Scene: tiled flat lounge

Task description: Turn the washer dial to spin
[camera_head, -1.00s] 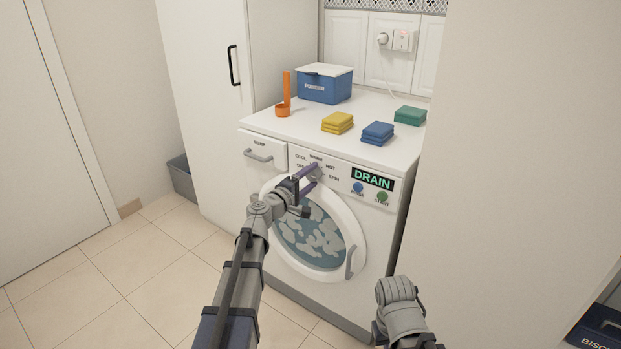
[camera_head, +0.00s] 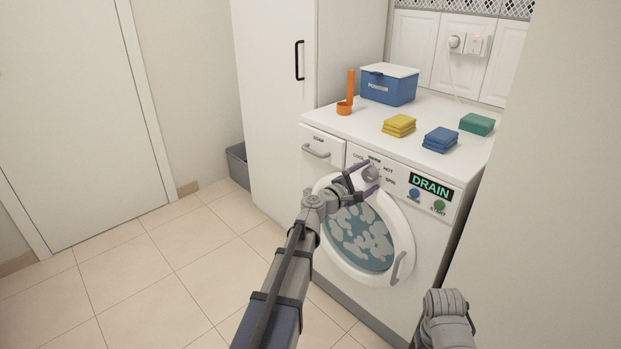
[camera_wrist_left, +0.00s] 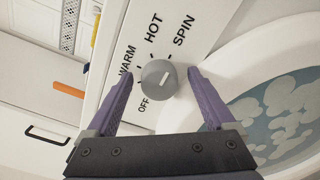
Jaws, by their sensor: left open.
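The washer (camera_head: 430,235) has a grey round dial (camera_head: 371,174) on its panel, ringed by labels. In the left wrist view, the dial (camera_wrist_left: 158,80) has a slanting white mark; WARM, HOT, SPIN and OFF are readable around it. I cannot tell for sure which label the mark points at. My left gripper (camera_head: 372,176) is open, its purple fingers on either side of the dial. In the left wrist view, the left gripper (camera_wrist_left: 160,74) shows gaps between both fingertips and the dial. The display (camera_head: 431,187) reads DRAIN. My right gripper is out of view.
The round door (camera_head: 404,235) with its handle (camera_head: 397,268) is below the dial, closed over suds. A soap drawer (camera_head: 321,147) is left of it; blue (camera_head: 414,194) and green (camera_head: 439,206) buttons are right. Folded cloths and a blue box (camera_head: 388,87) stand on top.

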